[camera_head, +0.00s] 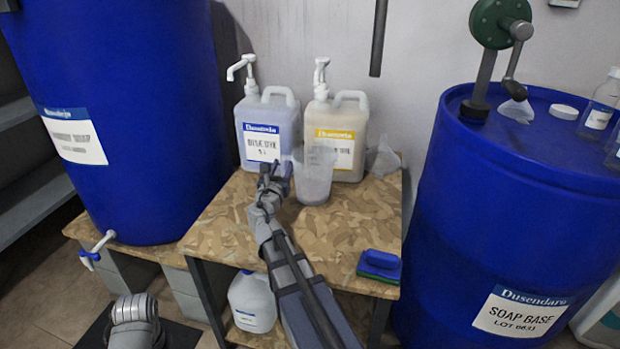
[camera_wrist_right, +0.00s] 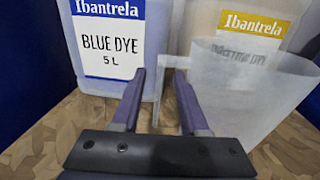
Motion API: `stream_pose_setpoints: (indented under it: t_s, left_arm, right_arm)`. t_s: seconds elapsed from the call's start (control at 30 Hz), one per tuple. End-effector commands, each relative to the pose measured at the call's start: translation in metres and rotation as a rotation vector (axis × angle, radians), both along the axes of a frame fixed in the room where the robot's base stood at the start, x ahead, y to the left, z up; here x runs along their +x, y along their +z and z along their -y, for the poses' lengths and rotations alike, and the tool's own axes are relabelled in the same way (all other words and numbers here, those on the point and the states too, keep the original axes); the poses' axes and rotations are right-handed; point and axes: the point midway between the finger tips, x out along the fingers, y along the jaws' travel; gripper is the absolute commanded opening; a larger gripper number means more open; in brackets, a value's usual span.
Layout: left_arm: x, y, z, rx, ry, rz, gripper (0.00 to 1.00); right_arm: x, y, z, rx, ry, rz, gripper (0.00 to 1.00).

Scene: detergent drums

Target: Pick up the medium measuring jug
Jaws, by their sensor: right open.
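The measuring jug (camera_head: 314,184) is translucent and stands upright on the patterned table in front of the two dye canisters. It is the only measuring jug I can make out. In the right wrist view the jug (camera_wrist_right: 240,100) fills the right side, and its handle or rim reaches left towards my fingertips. My right gripper (camera_head: 274,178) is just left of the jug. In the wrist view the right gripper (camera_wrist_right: 159,82) is open, with nothing clearly held between its fingers. I cannot tell whether a finger touches the jug. My left gripper is not in view.
A blue dye canister (camera_head: 265,125) and a yellow-labelled canister (camera_head: 345,120) with pumps stand behind the jug. A clear funnel (camera_head: 384,160) is right of them. A blue-and-green sponge (camera_head: 380,264) lies at the front right. Large blue drums (camera_head: 130,190) (camera_head: 510,240) flank the table (camera_head: 335,235).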

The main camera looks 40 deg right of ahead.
Motion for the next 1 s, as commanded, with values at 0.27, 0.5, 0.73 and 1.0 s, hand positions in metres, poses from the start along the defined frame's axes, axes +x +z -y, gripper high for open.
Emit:
stream_pose_setpoints:
  t_s: [0.27,0.5,0.73,1.0]
  left_arm:
    - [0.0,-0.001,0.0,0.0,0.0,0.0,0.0]
    - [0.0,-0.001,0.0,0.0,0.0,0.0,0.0]
    - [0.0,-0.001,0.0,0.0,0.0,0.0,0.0]
    - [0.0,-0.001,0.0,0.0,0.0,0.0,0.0]
  right_arm:
    - [0.027,-0.001,0.024,0.0,0.0,0.0,0.44]
    - [0.026,-0.001,0.023,0.0,0.001,0.0,0.38]
    - [0.026,-0.001,0.023,0.0,0.001,0.0,0.12]
    - [0.026,-0.001,0.023,0.0,0.001,0.0,0.0]
